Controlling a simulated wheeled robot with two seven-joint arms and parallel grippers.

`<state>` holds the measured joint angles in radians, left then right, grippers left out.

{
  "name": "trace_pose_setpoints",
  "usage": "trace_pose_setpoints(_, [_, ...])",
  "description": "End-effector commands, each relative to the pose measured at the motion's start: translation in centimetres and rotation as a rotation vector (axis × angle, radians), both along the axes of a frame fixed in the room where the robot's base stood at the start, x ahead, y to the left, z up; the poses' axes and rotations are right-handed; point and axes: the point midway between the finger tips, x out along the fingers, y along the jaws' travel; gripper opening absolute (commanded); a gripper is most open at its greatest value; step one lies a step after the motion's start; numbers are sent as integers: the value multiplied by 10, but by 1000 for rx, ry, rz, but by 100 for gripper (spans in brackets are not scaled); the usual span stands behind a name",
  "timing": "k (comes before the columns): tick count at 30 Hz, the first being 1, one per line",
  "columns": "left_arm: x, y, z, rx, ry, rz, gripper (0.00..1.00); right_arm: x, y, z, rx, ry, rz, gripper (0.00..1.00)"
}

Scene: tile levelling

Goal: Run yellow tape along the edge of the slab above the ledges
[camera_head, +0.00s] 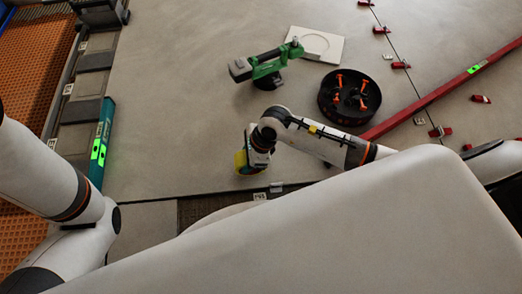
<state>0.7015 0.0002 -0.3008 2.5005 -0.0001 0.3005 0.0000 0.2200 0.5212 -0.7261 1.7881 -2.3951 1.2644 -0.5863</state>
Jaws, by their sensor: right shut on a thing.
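The yellow tape (240,161) shows at the end of my right arm, just above the grey slab (170,150). My right gripper (249,165) is shut on it, and the gripper's body hides part of the roll. It is close to the slab's front edge (190,193). Whether the tape touches the slab I cannot tell. No yellow strip shows along the edges in view. Along the slab's left side are dark grey ledges (86,110). My left arm comes in at the left, and its gripper is out of view.
A teal level (101,145) lies by the ledges at left. A green power tool (266,67), a white square plate (316,43) and a black round tray (349,97) with orange pieces stand on the slab. A long red level (440,92) and several red clips (401,65) lie at right.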

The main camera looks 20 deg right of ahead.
Motion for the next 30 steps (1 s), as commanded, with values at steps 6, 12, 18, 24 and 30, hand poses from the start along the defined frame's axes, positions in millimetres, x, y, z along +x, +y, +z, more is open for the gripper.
trace_pose_setpoints(6, [0,0,-1,0,1,0,0,9,31,0,2,-2,3,27])
trace_pose_setpoints(12, [1,0,-4,0,2,0,0,17,58,-2,1,-2,1,27])
trace_pose_setpoints(18, [1,0,-7,0,2,1,0,25,85,-3,3,-2,2,27])
trace_pose_setpoints(24, [1,0,-13,0,2,1,0,33,111,-4,1,-2,1,27])
trace_pose_setpoints(30, [1,0,-17,0,3,2,0,38,132,-4,2,-1,1,27])
